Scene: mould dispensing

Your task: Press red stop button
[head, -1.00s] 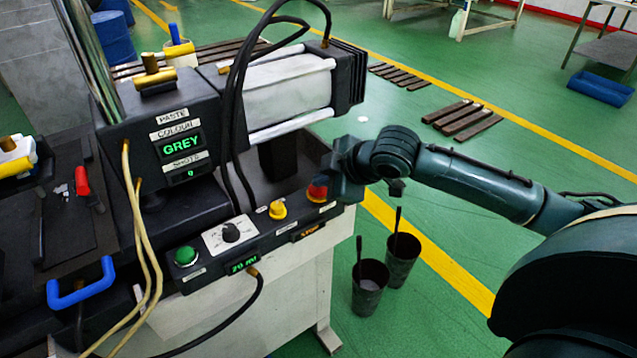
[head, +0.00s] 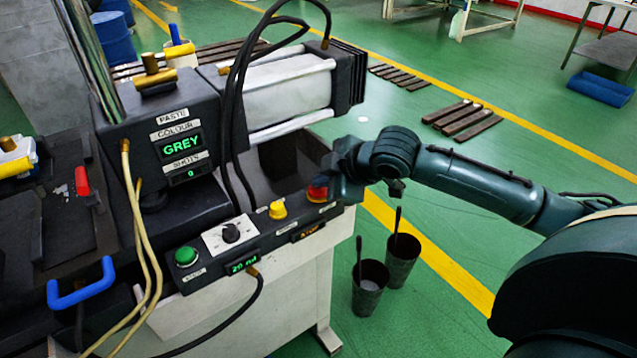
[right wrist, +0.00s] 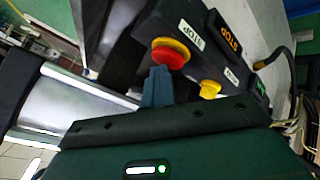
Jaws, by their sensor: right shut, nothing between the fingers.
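The red stop button (head: 317,192) is a mushroom button at the right end of the black control panel. It also shows with its yellow collar in the right wrist view (right wrist: 172,54). My right gripper (head: 333,187) is shut and empty, right beside the button in the head view. In the right wrist view its blue-green fingers (right wrist: 157,86) end close to the button's lower edge. I cannot tell whether they touch it. The gripper hides part of the button in the head view. My left gripper is not in view.
The panel also has a yellow button (head: 278,210), a dial (head: 231,233) and a green button (head: 186,256). The paste machine (head: 170,140) rises behind, with its display reading GREY. Black cables (head: 236,130) hang over it. Two dark cups (head: 369,288) stand on the floor.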

